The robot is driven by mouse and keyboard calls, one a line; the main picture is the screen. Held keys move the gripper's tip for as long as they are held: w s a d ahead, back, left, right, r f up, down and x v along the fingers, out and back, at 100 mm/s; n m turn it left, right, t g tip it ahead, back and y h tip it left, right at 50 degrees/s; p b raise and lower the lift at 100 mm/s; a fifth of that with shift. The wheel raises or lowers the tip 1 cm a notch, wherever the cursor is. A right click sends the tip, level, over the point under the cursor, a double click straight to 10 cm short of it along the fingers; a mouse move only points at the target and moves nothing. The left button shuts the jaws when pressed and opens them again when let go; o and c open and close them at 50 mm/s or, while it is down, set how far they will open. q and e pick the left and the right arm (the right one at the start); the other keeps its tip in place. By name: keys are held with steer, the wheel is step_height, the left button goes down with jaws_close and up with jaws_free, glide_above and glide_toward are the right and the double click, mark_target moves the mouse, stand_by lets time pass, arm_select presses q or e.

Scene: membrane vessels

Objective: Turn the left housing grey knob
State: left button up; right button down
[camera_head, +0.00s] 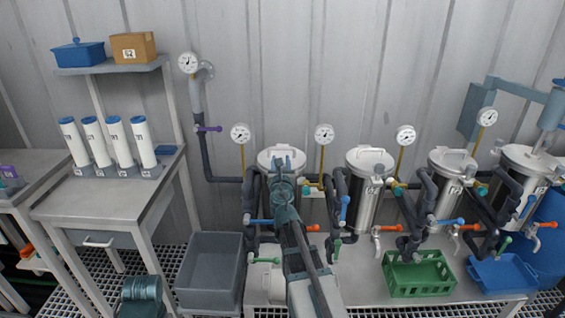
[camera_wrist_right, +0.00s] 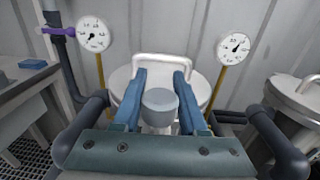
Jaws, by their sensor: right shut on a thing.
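The left housing (camera_head: 266,157) is a steel vessel with a pale lid and handle, at the left end of the row. Its lid (camera_wrist_right: 119,76) also shows in the right wrist view. The grey knob (camera_wrist_right: 159,104) stands on top of this lid. My right gripper (camera_wrist_right: 157,90) has one blue finger on each side of the knob and is shut on it. In the head view my right gripper (camera_head: 283,165) and its arm cover the knob and much of the housing's front. My left gripper cannot be made out.
Gauges on yellow stems flank the lid, a left gauge (camera_wrist_right: 95,34) and a right gauge (camera_wrist_right: 233,48). Dark pipes with coloured valve handles run beside the housing. A grey bin (camera_head: 209,268) stands at lower left, a green crate (camera_head: 419,279) at right.

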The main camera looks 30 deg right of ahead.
steer(key=n+y, duration=0.1)
steer(key=y, duration=0.1)
steer(key=n+t+y, duration=0.1)
steer(key=n+y, duration=0.1)
steer(key=n+t+y, duration=0.1)
steer(key=y, duration=0.2)
steer(key=shift+w+a+n, duration=0.2)
steer(key=shift+a+n, duration=0.1)
steer(key=shift+a, duration=0.1)
steer(key=n+y, duration=0.1)
steer(key=y, duration=0.1)
steer(key=a+n+y, duration=0.1)
steer(key=n+y, duration=0.1)
steer(key=y, duration=0.1)
steer(key=shift+w+n+y, duration=0.1)
steer(key=shift+n+y, duration=0.2)
steer(key=shift+s+a+n+g+y, duration=0.15)
steer(key=shift+a+n+g+y, duration=0.15)
steer(key=shift+n+g+y, duration=1)
steer(key=shift+s+a+n+g+y, duration=0.25)
steer(key=shift+n+g+y, duration=0.3)
steer(key=shift+n+y, duration=0.9)
steer(key=shift+s+a+n+g+y, duration=0.1)
steer(key=shift+a+n+g+y, duration=0.2)
steer(key=shift+n+g+y, duration=1.1)
steer(key=shift+s+a+m+t+y, duration=0.1)
steer(key=shift+m+t+y, duration=0.25)
steer(key=shift+m+y, duration=0.25)
steer(key=shift+c, duration=2.2)
jaws_free()
